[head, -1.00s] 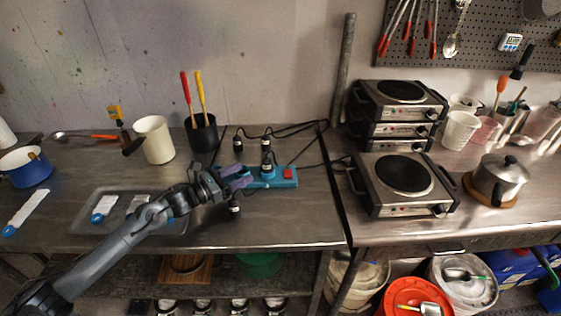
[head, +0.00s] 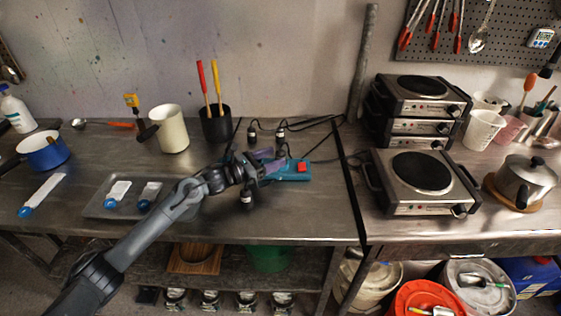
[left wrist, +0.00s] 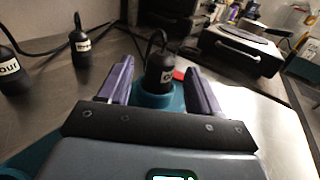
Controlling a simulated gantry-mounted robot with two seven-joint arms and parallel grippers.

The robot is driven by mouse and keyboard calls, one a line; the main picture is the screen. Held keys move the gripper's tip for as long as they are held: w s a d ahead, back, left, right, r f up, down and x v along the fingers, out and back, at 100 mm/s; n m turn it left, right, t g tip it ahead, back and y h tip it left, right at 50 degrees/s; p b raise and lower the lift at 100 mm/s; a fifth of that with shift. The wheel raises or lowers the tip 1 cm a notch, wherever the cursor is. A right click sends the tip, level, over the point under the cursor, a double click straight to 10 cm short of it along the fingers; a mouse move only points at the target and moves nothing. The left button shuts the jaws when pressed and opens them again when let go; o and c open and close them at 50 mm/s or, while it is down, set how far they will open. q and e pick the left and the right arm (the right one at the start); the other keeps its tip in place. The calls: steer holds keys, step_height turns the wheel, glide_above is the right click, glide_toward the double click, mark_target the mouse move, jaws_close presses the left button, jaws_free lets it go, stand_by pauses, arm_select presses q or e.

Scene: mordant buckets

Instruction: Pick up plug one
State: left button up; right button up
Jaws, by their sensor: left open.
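A teal power strip (head: 296,174) with a red switch lies on the steel table in the head view. My left gripper (head: 276,164) is open over its left part. Two more black plugs, one (left wrist: 9,68) with a label ending in "our" and another (left wrist: 81,44), stand on the table at the left. My right gripper is not in view.
Black cables run behind the strip. A black cup (head: 215,124) with red and yellow handles and a white pitcher (head: 170,130) stand behind. Hot plates (head: 420,178) stand to the right.

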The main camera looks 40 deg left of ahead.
mark_target(281, 151)
arm_select(q)
steer(key=shift+b+x, duration=0.4)
steer(key=shift+x, duration=1.5)
steer(key=shift+c, duration=0.2)
steer(key=c, duration=1)
steer(key=shift+r, duration=0.15)
